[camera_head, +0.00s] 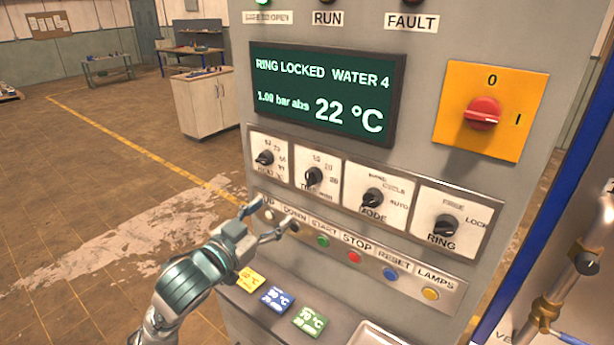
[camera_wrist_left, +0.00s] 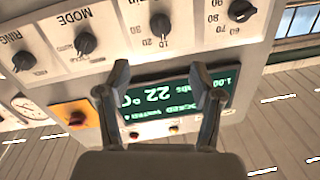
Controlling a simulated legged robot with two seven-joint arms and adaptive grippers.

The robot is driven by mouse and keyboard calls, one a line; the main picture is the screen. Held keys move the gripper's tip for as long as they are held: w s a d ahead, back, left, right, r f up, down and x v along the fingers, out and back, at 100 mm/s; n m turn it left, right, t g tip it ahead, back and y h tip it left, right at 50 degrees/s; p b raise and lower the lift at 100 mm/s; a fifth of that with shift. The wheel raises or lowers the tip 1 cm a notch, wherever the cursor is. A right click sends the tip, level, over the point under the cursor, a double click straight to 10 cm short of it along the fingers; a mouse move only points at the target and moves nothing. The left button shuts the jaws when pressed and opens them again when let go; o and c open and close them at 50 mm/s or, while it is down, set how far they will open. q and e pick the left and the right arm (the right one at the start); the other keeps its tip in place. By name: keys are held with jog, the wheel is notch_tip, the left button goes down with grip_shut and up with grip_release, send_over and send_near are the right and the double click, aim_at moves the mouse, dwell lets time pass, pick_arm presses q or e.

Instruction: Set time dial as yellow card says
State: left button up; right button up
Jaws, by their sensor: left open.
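The time dial (camera_head: 314,176) is a black knob on a white plate, second from the left in the row of dials. It also shows in the left wrist view (camera_wrist_left: 160,25), upside down. Its exact setting is too small to tell. The yellow card (camera_head: 250,281) lies on the ledge below the panel, left of a blue card (camera_head: 277,299) and a green card (camera_head: 309,321); its writing is too small to read. My left gripper (camera_head: 274,217) is open and empty, below and left of the time dial, in front of the button row. My right gripper is not in view.
Neighbouring dials are the leftmost one (camera_head: 264,158), the mode dial (camera_head: 373,198) and the ring dial (camera_head: 446,225). Buttons such as green start (camera_head: 323,241) and red stop (camera_head: 354,257) sit below. A red switch (camera_head: 483,113) and display (camera_head: 322,94) are above.

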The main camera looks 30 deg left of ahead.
aim_at(308, 182)
pick_arm(q)
jog(key=w+p, duration=0.3)
jog(key=w, duration=1)
jog(key=shift+w, duration=0.4)
jog(key=shift+w+a, duration=0.1)
jog(key=shift+w, duration=0.45)
jog(key=shift+f, duration=0.1)
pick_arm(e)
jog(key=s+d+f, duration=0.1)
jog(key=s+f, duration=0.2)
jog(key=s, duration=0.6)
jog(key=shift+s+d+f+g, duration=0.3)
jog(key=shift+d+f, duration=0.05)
pick_arm(q)
jog(key=c, duration=1.1)
